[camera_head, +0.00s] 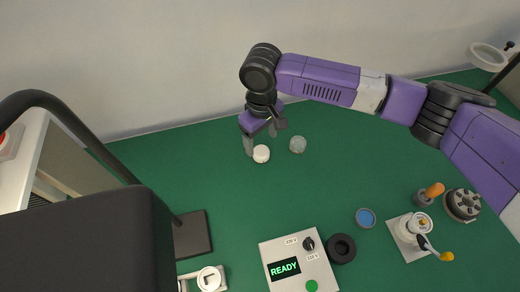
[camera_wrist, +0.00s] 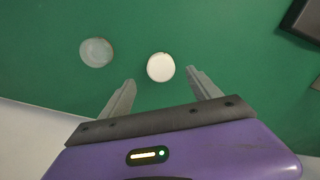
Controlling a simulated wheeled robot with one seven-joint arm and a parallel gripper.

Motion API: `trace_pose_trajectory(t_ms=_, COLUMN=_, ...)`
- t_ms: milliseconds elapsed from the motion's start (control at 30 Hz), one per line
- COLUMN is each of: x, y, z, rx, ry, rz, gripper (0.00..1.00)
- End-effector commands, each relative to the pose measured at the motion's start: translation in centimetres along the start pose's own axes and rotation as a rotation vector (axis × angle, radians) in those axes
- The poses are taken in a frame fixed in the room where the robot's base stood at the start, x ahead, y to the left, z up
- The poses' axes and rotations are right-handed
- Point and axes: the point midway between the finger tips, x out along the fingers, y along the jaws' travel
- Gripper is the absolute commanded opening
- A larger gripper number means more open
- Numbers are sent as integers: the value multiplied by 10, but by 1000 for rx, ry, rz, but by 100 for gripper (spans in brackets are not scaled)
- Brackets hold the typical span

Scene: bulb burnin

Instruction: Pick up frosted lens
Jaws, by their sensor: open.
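A white, milky round lens (camera_head: 261,154) lies on the green table under my gripper; it looks like the frosted lens. In the wrist view the white lens (camera_wrist: 160,67) shows just ahead of and between the fingertips. A greyer, see-through round lens (camera_head: 297,144) lies to its right in the head view; it also shows at the left in the wrist view (camera_wrist: 96,52). My gripper (camera_head: 262,140) points down, open and empty, with fingertips (camera_wrist: 161,78) spread wider than the white lens. I cannot tell the exact height of the fingertips above the table.
A control box (camera_head: 298,265) reading READY stands at the front, beside a black ring (camera_head: 341,248). A blue-topped disc (camera_head: 366,217), a white fixture (camera_head: 408,232) and a dark round holder (camera_head: 462,205) are at the right. The wall runs close behind the lenses.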

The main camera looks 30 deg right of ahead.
Motion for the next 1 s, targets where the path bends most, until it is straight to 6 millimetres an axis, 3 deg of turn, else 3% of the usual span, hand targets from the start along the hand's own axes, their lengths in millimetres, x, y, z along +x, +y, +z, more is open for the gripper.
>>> trace_pose_trajectory(t_ms=333, x=44, y=-2, z=0, rx=0, ry=-1, rz=1, gripper=72)
trace_pose_trajectory(t_ms=667, x=50, y=-2, z=0, rx=-1, ry=1, rz=0, gripper=70)
trace_pose_trajectory(t_ms=900, x=50, y=-2, z=0, rx=-1, ry=1, rz=1, gripper=23)
trace_pose_trajectory(t_ms=1000, x=50, y=-2, z=0, rx=0, ry=1, rz=1, gripper=9)
